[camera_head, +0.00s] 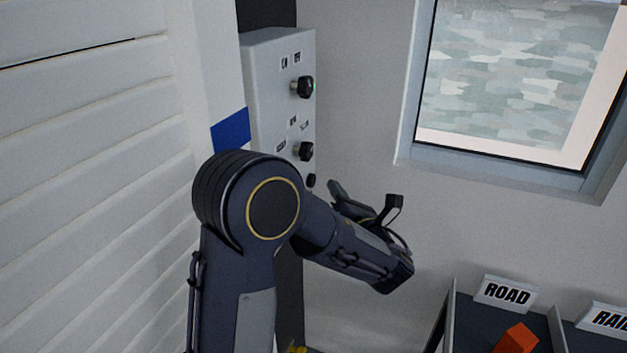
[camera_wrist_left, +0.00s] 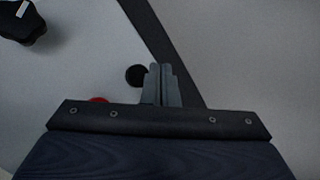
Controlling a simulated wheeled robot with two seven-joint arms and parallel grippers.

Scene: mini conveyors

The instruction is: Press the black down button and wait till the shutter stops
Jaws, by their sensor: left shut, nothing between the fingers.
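The grey control box (camera_head: 262,90) hangs on the wall beside the white slatted shutter (camera_head: 90,180). It carries two black knobs, an upper one (camera_head: 303,87) and a lower one (camera_head: 303,151). A small round black button (camera_head: 310,180) sits below them, and my arm hides the panel under it. In the left wrist view the black button (camera_wrist_left: 135,75) is just left of my shut, empty left fingertips (camera_wrist_left: 160,70). I cannot tell whether they touch the panel. A red button (camera_wrist_left: 98,100) is partly hidden by the gripper body. My left gripper (camera_head: 337,186) is right of the box in the head view.
A framed window (camera_head: 500,178) is on the wall at right. Below it are bins with a ROAD sign (camera_head: 505,294) and a second, cut-off sign (camera_head: 608,319). An orange block (camera_head: 516,339) lies in the ROAD bin. The wall between box and window is clear.

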